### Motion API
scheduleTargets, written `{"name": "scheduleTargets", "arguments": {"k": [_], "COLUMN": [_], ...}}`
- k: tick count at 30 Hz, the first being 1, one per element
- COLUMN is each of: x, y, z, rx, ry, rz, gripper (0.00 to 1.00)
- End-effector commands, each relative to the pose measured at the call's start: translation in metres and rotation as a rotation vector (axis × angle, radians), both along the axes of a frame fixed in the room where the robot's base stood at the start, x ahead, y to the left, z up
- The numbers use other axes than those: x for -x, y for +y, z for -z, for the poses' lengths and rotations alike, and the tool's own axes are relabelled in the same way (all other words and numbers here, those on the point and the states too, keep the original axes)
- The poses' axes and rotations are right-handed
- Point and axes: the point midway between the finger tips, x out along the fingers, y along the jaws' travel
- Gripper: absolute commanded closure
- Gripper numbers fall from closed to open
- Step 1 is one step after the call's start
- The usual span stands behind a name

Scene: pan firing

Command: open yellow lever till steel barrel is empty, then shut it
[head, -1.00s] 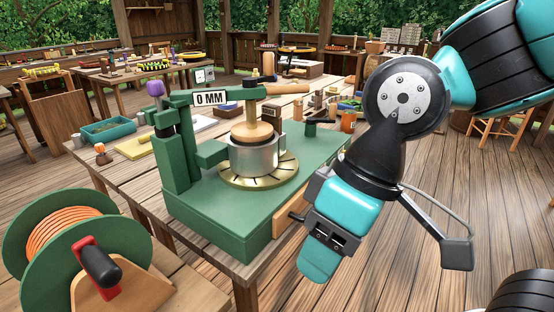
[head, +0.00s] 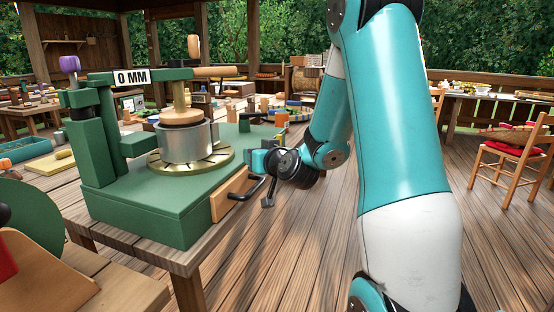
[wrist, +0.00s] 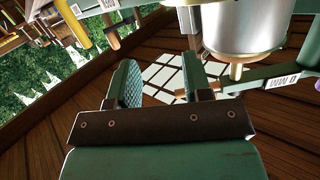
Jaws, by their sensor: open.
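The steel barrel (head: 186,143) stands upright on a round brass plate (head: 222,160) of the green press (head: 150,205). A wooden plunger (head: 181,115) sits in its top. The barrel's contents are hidden. I cannot make out a yellow lever on the press. My gripper (head: 254,160) is at the right side of the press, to the right of the barrel and apart from it. In the wrist view, which shows the press upside down, my gripper (wrist: 162,76) is open with nothing between its fingers. The barrel (wrist: 245,25) is beyond them at upper right.
A wooden drawer front (head: 229,195) with a black handle (head: 247,190) sticks out below my gripper. Small pots and blocks crowd the bench behind the press. A green reel (head: 30,215) stands at front left.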

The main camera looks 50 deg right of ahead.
Motion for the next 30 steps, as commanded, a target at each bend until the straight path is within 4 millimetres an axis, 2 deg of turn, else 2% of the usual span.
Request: {"name": "scheduleTargets", "arguments": {"k": [1, 3, 6, 11, 30], "x": [0.009, 0.020, 0.032, 0.030, -0.044], "y": [-0.033, -0.062, -0.087, -0.101, -0.147], "z": [0.019, 0.025, 0.029, 0.024, 0.018], "rx": [0.026, 0.063, 0.097, 0.115, 0.114], "ry": [-0.037, -0.079, -0.115, -0.130, -0.129], "rz": [0.096, 0.194, 0.280, 0.316, 0.308], "gripper": [0.55, 0.55, 0.55, 0.55, 0.55]}}
